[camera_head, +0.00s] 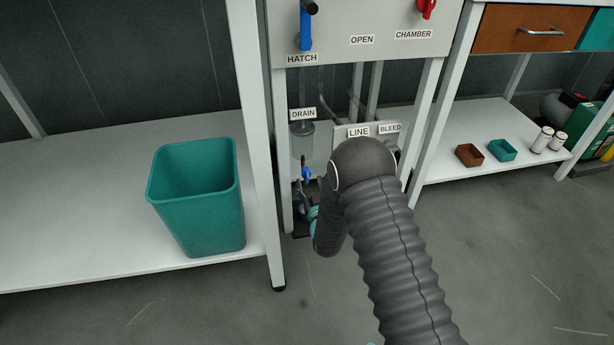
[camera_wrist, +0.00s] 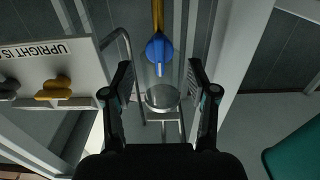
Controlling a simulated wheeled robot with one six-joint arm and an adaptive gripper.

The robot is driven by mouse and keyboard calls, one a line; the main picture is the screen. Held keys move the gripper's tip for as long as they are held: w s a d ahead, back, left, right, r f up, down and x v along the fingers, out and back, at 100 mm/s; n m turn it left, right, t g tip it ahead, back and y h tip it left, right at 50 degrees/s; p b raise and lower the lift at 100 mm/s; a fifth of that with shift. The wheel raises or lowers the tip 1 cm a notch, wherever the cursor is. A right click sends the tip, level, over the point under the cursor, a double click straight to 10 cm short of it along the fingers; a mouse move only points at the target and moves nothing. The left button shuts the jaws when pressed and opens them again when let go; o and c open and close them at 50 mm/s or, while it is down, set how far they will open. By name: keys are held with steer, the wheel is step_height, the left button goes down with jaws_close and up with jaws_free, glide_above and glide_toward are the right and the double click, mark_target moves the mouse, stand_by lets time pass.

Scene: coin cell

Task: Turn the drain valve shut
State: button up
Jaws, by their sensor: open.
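The drain valve has a blue handle (camera_head: 306,174) below the clear drain vessel (camera_head: 302,146) and the DRAIN label (camera_head: 303,113). In the wrist view the blue handle (camera_wrist: 159,48) sits on a brass-coloured pipe, with its narrow tip pointing down the picture. My gripper (camera_wrist: 159,82) is open and empty. Its fingers stand left and right of the handle's line, and the handle appears beyond the fingertips, apart from them. In the head view my gripper (camera_head: 306,206) is low by the valve, partly hidden by my arm.
A panel (camera_wrist: 55,85) with yellow and grey knobs is close left in the wrist view. White frame posts (camera_head: 263,190) flank the drain bay. A teal bin (camera_head: 197,205) stands on the left shelf. The panel above carries blue HATCH (camera_head: 305,35) and red CHAMBER (camera_head: 427,8) handles.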

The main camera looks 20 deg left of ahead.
mark_target(308, 178)
steer(key=shift+x, duration=2.35)
steer(key=c, duration=1.1)
